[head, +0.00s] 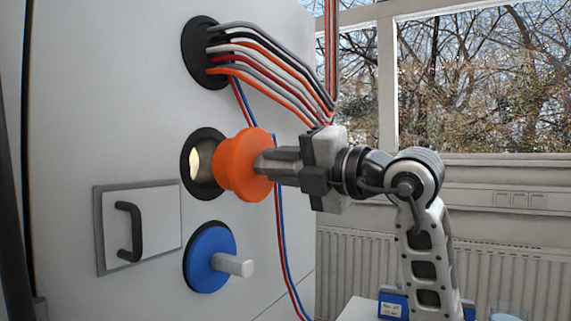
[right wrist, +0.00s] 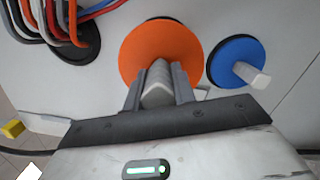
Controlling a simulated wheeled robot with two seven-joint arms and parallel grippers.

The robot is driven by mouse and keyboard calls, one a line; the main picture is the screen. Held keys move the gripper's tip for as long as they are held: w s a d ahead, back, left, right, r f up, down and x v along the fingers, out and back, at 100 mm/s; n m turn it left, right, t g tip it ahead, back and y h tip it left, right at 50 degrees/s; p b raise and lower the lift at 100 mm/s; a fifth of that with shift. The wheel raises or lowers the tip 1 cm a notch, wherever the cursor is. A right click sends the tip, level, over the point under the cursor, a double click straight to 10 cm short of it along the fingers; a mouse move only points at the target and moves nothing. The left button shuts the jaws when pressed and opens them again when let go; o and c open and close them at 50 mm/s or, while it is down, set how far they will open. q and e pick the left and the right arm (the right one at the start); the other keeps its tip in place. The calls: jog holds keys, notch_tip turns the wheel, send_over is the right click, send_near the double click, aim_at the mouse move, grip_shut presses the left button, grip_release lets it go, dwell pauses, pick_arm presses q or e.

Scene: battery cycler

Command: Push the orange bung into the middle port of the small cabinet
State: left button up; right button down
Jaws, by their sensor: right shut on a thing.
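The orange bung (head: 243,165) is a stepped round plug, held roughly level by its grey handle. My right gripper (head: 270,163) is shut on that handle. In the right wrist view the bung's orange face (right wrist: 160,48) fills the upper middle, with the handle between my fingers (right wrist: 157,85). The middle port (head: 196,164) is a black-rimmed round hole in the small cabinet's pale wall (head: 130,110). The bung's narrower end overlaps the port's right side in the head view. A lit patch shows inside the port at left. The exact gap is hidden. My left gripper is not in view.
Above, cables run out of the upper port (head: 193,70) and pass near my right gripper. Below, a blue bung (head: 209,258) with a pale handle sits in the lower port. A framed hatch with a black handle (head: 128,232) is at left. Red and blue cables (head: 281,235) hang behind the bung.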

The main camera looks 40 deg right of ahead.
aim_at(264, 174)
jog(key=shift+w+a+r, duration=0.1)
jog(key=shift+w+a, duration=0.15)
jog(key=shift+w, duration=0.35)
jog(key=shift+p+x, duration=0.4)
jog(key=shift+x, duration=0.35)
jog(key=shift+w+a, duration=0.2)
jog(key=shift+a+p+x, duration=0.15)
jog(key=shift+p+x, duration=0.45)
jog(key=shift+x, duration=0.9)
jog(key=shift+a+p+x, duration=0.15)
jog(key=shift+p+x, duration=0.4)
jog(key=shift+x, duration=0.95)
dwell(3.0)
jog(key=c, duration=1.1)
grip_release()
jog(key=shift+s, duration=0.1)
